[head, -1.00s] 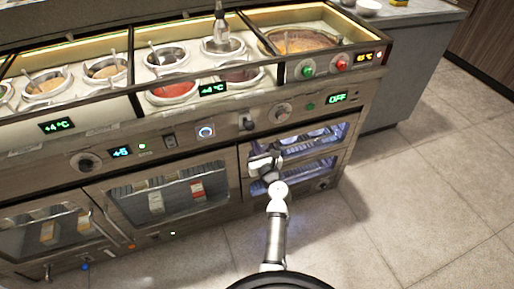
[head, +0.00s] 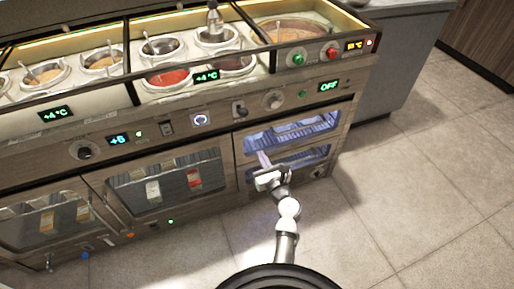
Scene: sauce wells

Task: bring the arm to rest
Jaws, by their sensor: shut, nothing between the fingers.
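My arm (head: 288,212) reaches up from the bottom of the head view toward the front of the sauce counter. My gripper (head: 264,161) is shut and empty. In the picture it overlaps the lit glass-fronted compartment (head: 290,140) at the counter's right end. I cannot tell whether it touches the front. The fingers are small and partly lost against the bright compartment.
The counter's top holds several sauce wells, among them one with red sauce (head: 168,77), and a large round pan (head: 292,30). Glass doors (head: 168,182) line its front. A grey cabinet (head: 400,75) stands to the right. The tiled floor (head: 410,190) at right is clear.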

